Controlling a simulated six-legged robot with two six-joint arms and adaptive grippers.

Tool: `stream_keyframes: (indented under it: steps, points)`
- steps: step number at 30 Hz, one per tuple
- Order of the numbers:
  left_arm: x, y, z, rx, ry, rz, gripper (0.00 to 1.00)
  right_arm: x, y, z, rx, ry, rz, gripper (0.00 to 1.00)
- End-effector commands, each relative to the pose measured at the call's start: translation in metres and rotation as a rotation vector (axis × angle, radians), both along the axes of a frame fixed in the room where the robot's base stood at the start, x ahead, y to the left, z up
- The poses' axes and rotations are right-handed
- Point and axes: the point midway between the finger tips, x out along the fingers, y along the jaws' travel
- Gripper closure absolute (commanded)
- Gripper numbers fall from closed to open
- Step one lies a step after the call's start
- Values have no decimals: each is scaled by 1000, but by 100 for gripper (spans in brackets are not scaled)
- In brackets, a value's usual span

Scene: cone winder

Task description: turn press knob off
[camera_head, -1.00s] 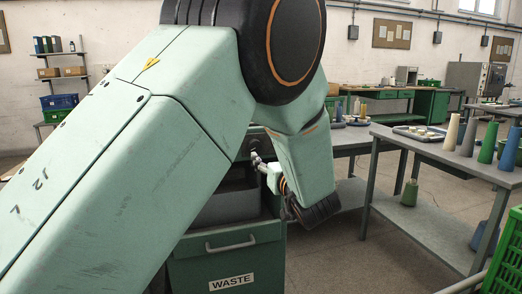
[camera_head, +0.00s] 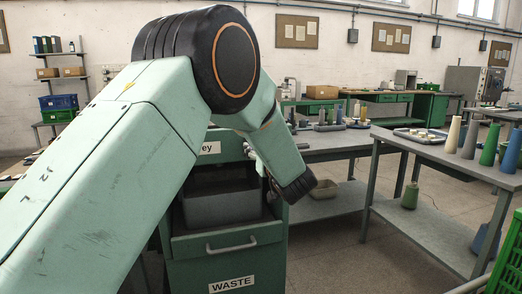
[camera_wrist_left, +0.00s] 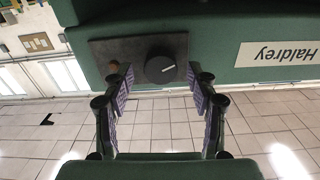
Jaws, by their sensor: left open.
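The press knob (camera_wrist_left: 160,67) is a round black dial with a short white mark, on a dark plate (camera_wrist_left: 112,52) on the green machine front. In the left wrist view, my left gripper (camera_wrist_left: 158,86) is open, with one finger on each side of the knob in the picture. Gaps show between the fingers and the knob, and I see no contact. The wrist picture looks upside down, since the "Haldrey" label (camera_wrist_left: 277,53) is inverted. In the head view my left arm covers the knob and the gripper. My right gripper is not in view.
Grey tables with yarn cones (camera_head: 452,134) stand to the right. Floor (camera_head: 345,245) is clear between the drawer and the right table.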

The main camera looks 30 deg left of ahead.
Motion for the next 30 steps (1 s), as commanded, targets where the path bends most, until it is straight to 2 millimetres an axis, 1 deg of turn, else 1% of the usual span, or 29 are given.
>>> stream_keyframes:
  steps: [2, 21, 30]
  points:
    - [0, -1, 0, 0, 0, 0, 42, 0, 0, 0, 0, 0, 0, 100]
    - [0, -1, 0, 1, 1, 0, 96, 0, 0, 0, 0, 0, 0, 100]
    - [-1, -1, 0, -25, -29, 0, 96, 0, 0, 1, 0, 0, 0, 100]
